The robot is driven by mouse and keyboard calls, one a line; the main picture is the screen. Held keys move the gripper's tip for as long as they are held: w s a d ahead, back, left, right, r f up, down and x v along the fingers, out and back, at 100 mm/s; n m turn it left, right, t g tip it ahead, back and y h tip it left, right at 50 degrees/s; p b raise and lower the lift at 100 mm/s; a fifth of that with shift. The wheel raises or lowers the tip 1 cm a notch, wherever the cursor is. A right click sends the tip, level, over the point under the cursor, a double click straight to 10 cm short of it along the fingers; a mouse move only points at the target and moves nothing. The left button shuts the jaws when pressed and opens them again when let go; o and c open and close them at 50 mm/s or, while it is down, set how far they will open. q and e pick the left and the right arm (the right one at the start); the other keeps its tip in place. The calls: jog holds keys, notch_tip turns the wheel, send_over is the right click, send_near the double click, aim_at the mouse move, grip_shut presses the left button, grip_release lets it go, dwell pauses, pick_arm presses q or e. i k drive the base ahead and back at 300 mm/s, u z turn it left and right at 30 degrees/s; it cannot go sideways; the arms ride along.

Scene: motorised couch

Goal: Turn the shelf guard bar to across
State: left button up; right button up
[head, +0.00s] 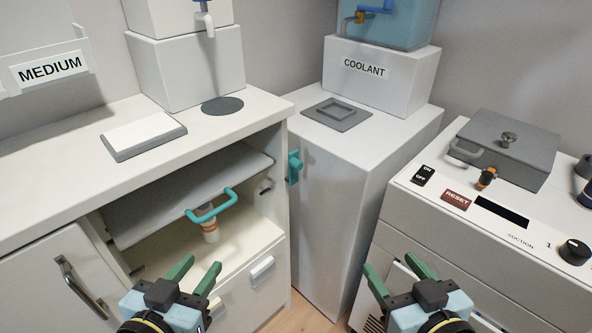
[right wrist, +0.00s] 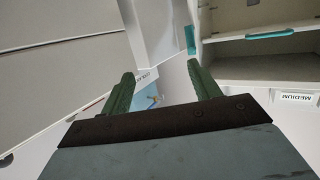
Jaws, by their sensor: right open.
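The cabinet on the left has an open compartment with a grey panel or shelf (head: 180,190) slanting across it. A teal U-shaped handle (head: 213,206) sits at the panel's front edge. A small teal fitting (head: 294,167) is on the right edge of the cabinet opening; both teal parts also show in the right wrist view, the fitting (right wrist: 191,40) and the handle (right wrist: 270,35). I cannot tell for certain which is the guard bar. My left gripper (head: 200,268) is open and empty in front of the compartment. My right gripper (head: 391,264) is open, empty and apart from both.
A white and orange bottle (head: 210,232) stands in the compartment behind the handle. A tall white cabinet (head: 340,190) carries the COOLANT box (head: 375,75). The suction console (head: 480,220) is at right. Floor shows between the cabinets.

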aim_at(295, 165)
jog(key=k, duration=0.5)
jog(key=u, duration=1.9)
jog(key=k, duration=1)
jog(key=z, duration=1.15)
jog(key=i, duration=1.3)
jog(key=u, duration=0.1)
